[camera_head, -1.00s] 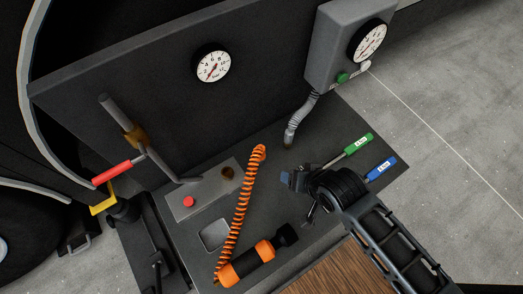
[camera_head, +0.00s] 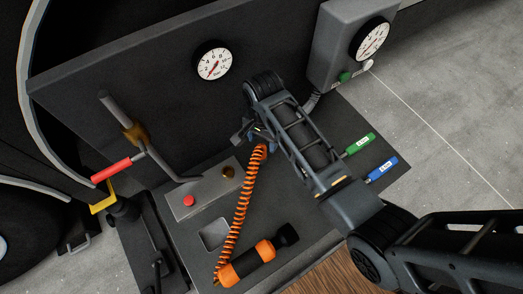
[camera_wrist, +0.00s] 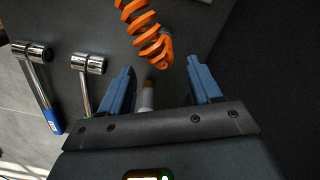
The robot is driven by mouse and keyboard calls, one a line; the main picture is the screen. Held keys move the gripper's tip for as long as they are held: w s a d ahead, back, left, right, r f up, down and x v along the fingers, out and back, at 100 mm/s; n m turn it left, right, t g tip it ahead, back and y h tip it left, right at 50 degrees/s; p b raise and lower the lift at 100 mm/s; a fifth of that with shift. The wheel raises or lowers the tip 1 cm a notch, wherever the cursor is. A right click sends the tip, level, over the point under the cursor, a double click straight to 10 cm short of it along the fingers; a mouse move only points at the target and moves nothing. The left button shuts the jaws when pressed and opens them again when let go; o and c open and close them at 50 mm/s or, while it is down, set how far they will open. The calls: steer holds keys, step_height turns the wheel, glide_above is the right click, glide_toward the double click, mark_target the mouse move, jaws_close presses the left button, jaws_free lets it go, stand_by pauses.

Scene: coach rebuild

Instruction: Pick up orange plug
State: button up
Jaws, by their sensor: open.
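An orange-and-black cylindrical body (camera_head: 247,263), which looks like the orange plug, lies on the dark bench near its front edge. An orange coiled cord (camera_head: 241,205) runs from beside its left end up toward the back panel. In the wrist view the cord's rounded end (camera_wrist: 157,50) is just ahead of my fingertips. My gripper (camera_head: 250,138) is open and empty above that far end, away from the cylindrical body. Its two blue fingers (camera_wrist: 160,68) stand apart in the wrist view. My arm partly hides the cord's top end in the head view.
Tools with green (camera_head: 360,144) and blue (camera_head: 381,169) handles lie to the right. A grey plate with a red button (camera_head: 188,201) is left of the cord. A gauge panel (camera_head: 130,85) rises behind, with a grey box (camera_head: 335,45) at its right. A red-handled lever (camera_head: 112,171) stands left.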

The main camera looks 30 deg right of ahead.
mark_target(261, 147)
steer(key=f, duration=0.5)
steer(key=shift+w+a+f+b, duration=0.1)
steer(key=shift+a+f+b, duration=0.1)
steer(key=shift+b, duration=0.1)
jaws_close()
stand_by(0.3)
